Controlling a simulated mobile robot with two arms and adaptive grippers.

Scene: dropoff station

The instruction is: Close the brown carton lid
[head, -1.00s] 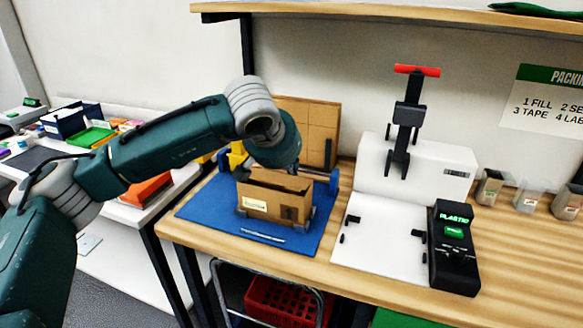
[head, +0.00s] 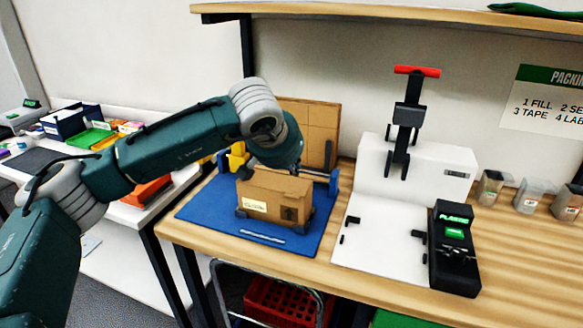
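The brown carton (head: 268,200) stands on the blue mat (head: 205,208) on the wooden bench. Its lid (head: 280,181) lies over the top and looks flat or nearly flat. A white label shows on the carton's front. My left arm reaches in from the left, and its end (head: 275,167) is just behind and above the lid. The fingers are mostly hidden, so I cannot tell whether that gripper is open or touching the lid. My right gripper is not in view.
A white machine (head: 415,165) with a black lever and a black control box (head: 453,250) stands right of the mat. A yellow and blue fixture and a tan upright board (head: 312,120) are behind the carton. A red crate (head: 283,303) is below the bench.

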